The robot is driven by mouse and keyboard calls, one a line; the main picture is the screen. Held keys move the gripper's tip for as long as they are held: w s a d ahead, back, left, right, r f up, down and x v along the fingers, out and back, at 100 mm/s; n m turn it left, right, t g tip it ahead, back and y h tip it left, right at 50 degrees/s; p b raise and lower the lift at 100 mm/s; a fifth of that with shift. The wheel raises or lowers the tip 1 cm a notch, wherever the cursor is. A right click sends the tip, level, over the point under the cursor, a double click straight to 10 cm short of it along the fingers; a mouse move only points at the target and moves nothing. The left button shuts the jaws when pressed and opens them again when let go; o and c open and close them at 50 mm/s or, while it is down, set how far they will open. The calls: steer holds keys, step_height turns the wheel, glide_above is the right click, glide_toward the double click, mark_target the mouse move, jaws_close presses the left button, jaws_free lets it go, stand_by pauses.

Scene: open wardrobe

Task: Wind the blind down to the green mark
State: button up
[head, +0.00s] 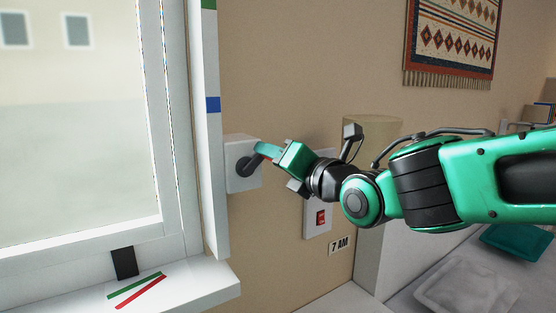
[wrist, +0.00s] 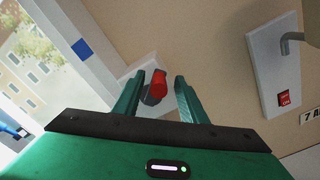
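A white crank box (head: 240,178) is on the wall right of the window, with a dark grey crank (head: 247,165) on its face. In the wrist view the crank's red knob (wrist: 159,84) lies between the two green fingers of my gripper (wrist: 160,76). The fingers are apart, with a gap to the knob visible on the right side. In the head view my gripper (head: 266,150) reaches the crank from the right and hides the knob. The green mark (head: 208,4) is on the white window trim at the top edge. I see no blind over the visible glass.
A blue mark (head: 213,104) is lower on the trim. Right of the crank is a switch plate with a red switch (head: 320,217) and a hook (head: 351,137). A "7 AM" label (head: 339,245) is below. Green and red strips (head: 137,292) lie on the sill.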

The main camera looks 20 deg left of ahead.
jaws_close()
steer(key=shift+d, duration=0.1)
